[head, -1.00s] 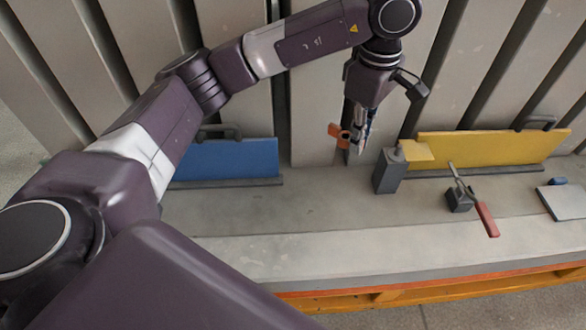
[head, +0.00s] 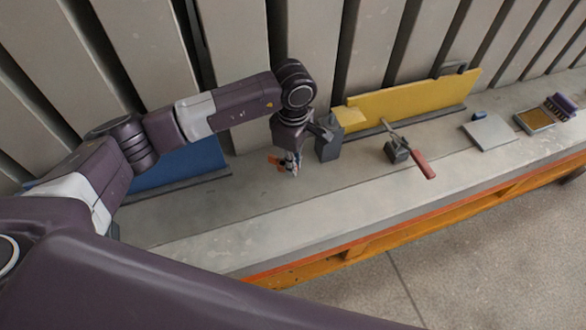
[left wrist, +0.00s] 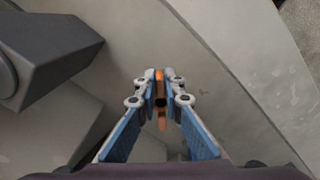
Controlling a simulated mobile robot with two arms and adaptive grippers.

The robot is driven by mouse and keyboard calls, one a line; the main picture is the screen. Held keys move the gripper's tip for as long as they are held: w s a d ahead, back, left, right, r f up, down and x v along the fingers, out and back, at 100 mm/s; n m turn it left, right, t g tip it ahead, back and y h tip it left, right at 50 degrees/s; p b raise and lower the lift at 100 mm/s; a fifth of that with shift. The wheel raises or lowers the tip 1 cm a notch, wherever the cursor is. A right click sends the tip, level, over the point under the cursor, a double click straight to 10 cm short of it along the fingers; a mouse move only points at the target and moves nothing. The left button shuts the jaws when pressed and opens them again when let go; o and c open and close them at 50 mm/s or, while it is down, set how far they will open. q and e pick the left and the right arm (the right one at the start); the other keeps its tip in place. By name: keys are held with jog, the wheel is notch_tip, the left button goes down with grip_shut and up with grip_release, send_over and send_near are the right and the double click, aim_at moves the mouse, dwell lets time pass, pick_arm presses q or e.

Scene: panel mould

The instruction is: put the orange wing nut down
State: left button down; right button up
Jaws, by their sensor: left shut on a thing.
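The orange wing nut (head: 273,160) is held between the fingertips of my left gripper (head: 291,167), low near the grey ledge (head: 240,215). In the left wrist view the orange wing nut (left wrist: 161,119) shows between the two blue-sided fingers of my left gripper (left wrist: 160,92), which are closed on it. Grey surface lies beyond the fingertips; I cannot tell whether the nut touches it. My right gripper is not in view.
A dark grey block (head: 328,145) stands just right of my left gripper. Beyond it are a yellow panel (head: 415,97), a red-handled clamp (head: 422,165), a grey plate (head: 490,132) and a brush (head: 560,107). A blue panel (head: 180,165) stands left. The front ledge is clear.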

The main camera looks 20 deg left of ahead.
pick_arm(q)
notch_tip(320, 180, down, 3)
jog(key=shift+f+p, duration=0.2)
jog(key=shift+p, duration=0.1)
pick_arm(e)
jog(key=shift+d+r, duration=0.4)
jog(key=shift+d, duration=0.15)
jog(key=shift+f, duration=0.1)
pick_arm(q)
jog(key=shift+f+b, duration=0.2)
jog(key=shift+b, duration=0.1)
jog(key=c, duration=2.1)
grip_release()
jog(key=shift+r, duration=0.1)
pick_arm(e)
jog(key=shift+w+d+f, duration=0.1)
pick_arm(q)
jog(key=shift+r, duration=0.1)
